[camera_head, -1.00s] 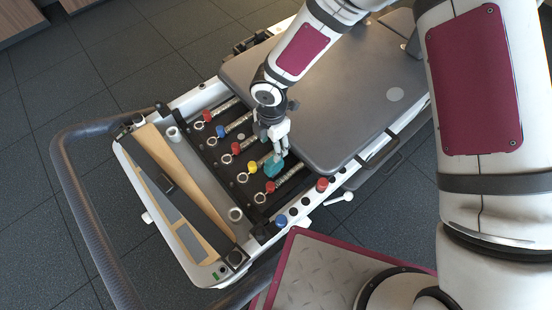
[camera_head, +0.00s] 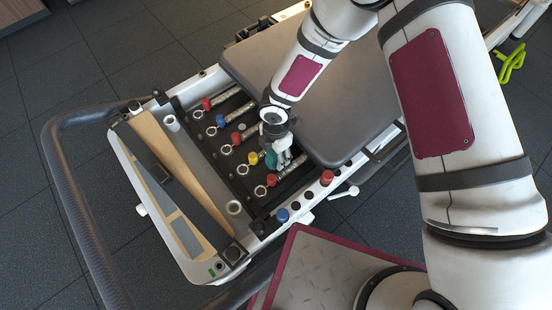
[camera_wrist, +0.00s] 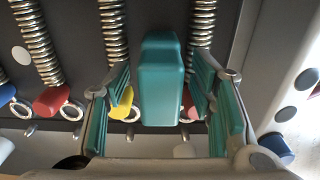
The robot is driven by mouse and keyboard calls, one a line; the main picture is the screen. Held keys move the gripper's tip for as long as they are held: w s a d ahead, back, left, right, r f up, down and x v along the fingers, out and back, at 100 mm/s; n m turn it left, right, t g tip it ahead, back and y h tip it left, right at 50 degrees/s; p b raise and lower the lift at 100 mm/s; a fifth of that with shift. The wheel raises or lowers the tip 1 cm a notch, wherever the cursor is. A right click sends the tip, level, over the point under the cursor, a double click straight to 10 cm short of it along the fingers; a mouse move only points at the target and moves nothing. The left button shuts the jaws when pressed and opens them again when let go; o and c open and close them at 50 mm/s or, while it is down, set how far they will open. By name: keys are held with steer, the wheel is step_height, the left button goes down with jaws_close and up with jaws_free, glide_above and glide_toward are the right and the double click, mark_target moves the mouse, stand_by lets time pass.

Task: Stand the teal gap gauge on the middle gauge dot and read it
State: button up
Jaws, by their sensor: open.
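The teal gap gauge (camera_wrist: 162,80) is a block with a narrower upper part, standing among the springs between the yellow-ended and a red-ended spring. It shows partly behind my fingers in the head view (camera_head: 271,159). My gripper (camera_wrist: 163,108) is open, with one teal-padded finger on each side of the gauge and gaps between pads and gauge. It also shows in the head view (camera_head: 285,161), low over the spring bed. A pale round dot (camera_wrist: 21,55) lies between the blue-ended and a red-ended spring; I cannot tell whether it is the middle dot.
Several springs with red, blue (camera_head: 221,120) and yellow ends lie side by side. The dark padded carriage (camera_head: 335,100) borders them on the right. A wooden bar (camera_head: 175,150) and white frame end lie left. Red and blue knobs (camera_head: 327,177) stand along the near rail.

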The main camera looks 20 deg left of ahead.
steer(key=shift+f, duration=0.75)
steer(key=shift+r, duration=0.1)
steer(key=shift+c, duration=0.2)
jaws_close()
